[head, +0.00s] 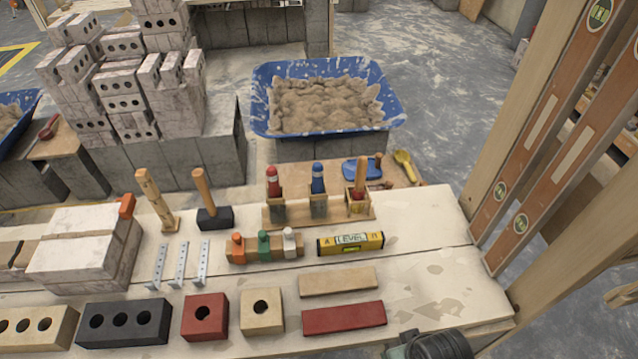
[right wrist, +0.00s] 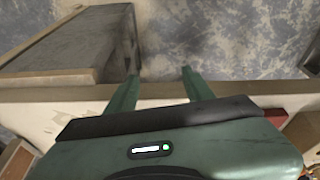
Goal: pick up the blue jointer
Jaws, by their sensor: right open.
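A blue-handled tool (head: 318,178), which looks like the blue jointer, stands upright in a wooden rack (head: 290,217) on the workbench. A red-handled tool (head: 272,180) stands to its left and a wooden-handled one (head: 359,178) to its right. Its lower part looks dark behind the rack front. My right gripper (right wrist: 160,75) is open and empty in the right wrist view, with a board edge and the floor past its fingers. In the head view only its green body shows at the bottom edge, well apart from the rack. My left gripper is not in view.
A yellow level (head: 350,243) and a block with orange, green and white pegs (head: 264,254) lie in front of the rack. A mallet (head: 207,205) stands left. A blue mortar tub (head: 262,112) is behind. Wooden posts (head: 535,125) rise on the right.

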